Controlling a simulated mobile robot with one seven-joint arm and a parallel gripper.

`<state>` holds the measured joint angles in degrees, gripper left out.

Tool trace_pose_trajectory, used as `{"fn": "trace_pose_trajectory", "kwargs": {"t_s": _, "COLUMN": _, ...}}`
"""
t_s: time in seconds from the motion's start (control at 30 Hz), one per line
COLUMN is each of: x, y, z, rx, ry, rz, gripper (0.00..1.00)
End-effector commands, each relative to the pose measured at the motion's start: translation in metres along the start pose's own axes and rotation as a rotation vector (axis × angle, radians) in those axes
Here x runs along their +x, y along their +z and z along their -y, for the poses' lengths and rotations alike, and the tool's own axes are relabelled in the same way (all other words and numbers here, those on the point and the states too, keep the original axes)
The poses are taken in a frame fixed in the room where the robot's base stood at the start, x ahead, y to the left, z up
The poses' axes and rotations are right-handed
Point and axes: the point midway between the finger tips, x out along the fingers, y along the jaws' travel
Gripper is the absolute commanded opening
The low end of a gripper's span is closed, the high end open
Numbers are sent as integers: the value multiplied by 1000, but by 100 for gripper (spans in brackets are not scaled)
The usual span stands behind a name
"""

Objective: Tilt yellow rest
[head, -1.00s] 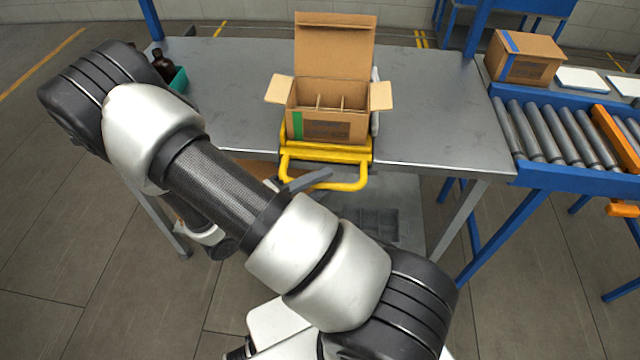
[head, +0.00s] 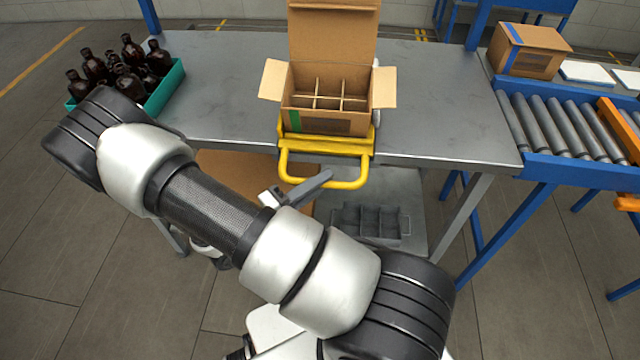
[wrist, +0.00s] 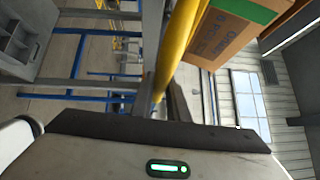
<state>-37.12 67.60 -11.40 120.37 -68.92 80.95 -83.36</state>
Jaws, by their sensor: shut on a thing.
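The yellow rest (head: 325,147) sits at the table's front edge, its U-shaped handle (head: 345,184) hanging out over the edge. An open cardboard carton (head: 330,122) with empty divided cells stands on the rest. Its back flap is up and its side flaps spread. In the wrist view, the yellow bar (wrist: 172,58) runs up from the gripper's jaws, with the carton (wrist: 222,38) beyond. My arm hides part of the gripper. The exact tilt of the rest is hard to tell.
A green crate (head: 165,92) of several amber bottles (head: 128,82) stands at the table's left end, partly behind my arm. A grey divided tray (head: 372,221) lies on the lower shelf. A roller conveyor (head: 550,125) with a closed carton (head: 530,55) is at right. The tabletop beside the rest is clear.

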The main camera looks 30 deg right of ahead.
Motion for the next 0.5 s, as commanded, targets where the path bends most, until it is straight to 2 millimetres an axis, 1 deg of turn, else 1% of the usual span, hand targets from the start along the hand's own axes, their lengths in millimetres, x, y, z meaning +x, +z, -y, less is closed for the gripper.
{"fn": "trace_pose_trajectory", "kwargs": {"t_s": 0.03, "x": 0, "y": 0, "z": -7, "rx": 16, "ry": -17, "rz": 2, "gripper": 0}}
{"fn": "trace_pose_trajectory", "kwargs": {"t_s": 0.37, "x": 0, "y": 1, "z": -6, "rx": 33, "ry": -28, "rz": 2, "gripper": 0}}
{"fn": "trace_pose_trajectory", "kwargs": {"t_s": 0.4, "x": 0, "y": 1, "z": -6, "rx": 33, "ry": -28, "rz": 2, "gripper": 21}}
{"fn": "trace_pose_trajectory", "kwargs": {"t_s": 0.47, "x": 0, "y": 1, "z": -5, "rx": 33, "ry": -29, "rz": 2, "gripper": 32}}
{"fn": "trace_pose_trajectory", "kwargs": {"t_s": 0.5, "x": 0, "y": 1, "z": -5, "rx": 33, "ry": -29, "rz": 2, "gripper": 33}}
